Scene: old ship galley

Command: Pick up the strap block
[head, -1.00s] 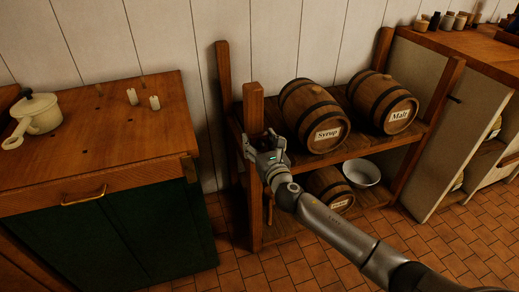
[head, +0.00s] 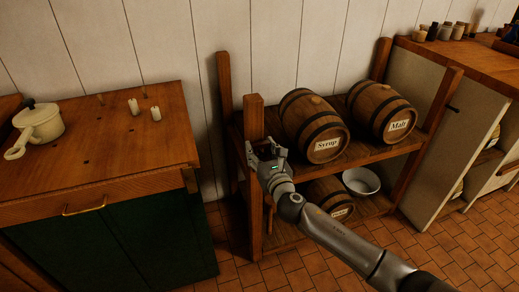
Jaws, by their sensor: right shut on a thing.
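My right gripper (head: 266,148) is at the front left post of the barrel rack, just left of the Syrup barrel. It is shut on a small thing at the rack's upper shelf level. The fingers and wrist hide most of that thing, so I cannot make out its shape; it is where the strap block would be. No other strap block shows clearly. My left gripper is not in view.
The wooden rack (head: 255,118) holds the Syrup barrel (head: 312,122) and Malt barrel (head: 380,110) on top. Below are another barrel (head: 328,198) and a white bowl (head: 361,181). A cabinet (head: 90,140) with a pot (head: 38,124) and candles stands left.

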